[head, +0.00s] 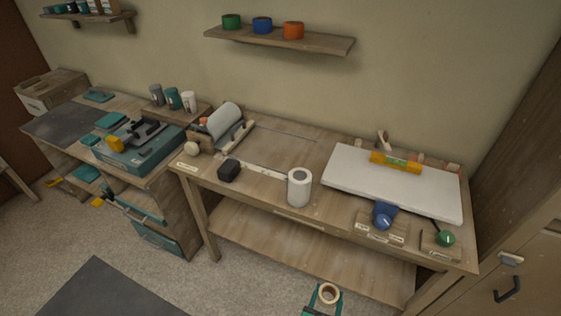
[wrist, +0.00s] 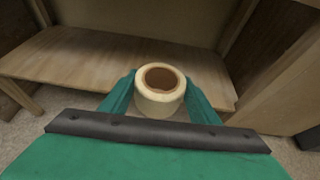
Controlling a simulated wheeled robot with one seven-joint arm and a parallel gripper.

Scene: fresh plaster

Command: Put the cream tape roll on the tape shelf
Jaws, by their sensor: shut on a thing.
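The cream tape roll (wrist: 160,104) is held between the two teal fingers of my gripper (wrist: 160,95) in the wrist view, its round opening facing up. In the head view the cream tape roll (head: 328,293) shows at the bottom edge, with my gripper (head: 325,298) shut around it, in front of the workbench and below its top. The wall shelf (head: 325,42) holds a green tape roll (head: 231,21), a blue tape roll (head: 262,25) and an orange tape roll (head: 293,30). The right end of this shelf is bare.
A cabinet (head: 515,255) stands at the right.

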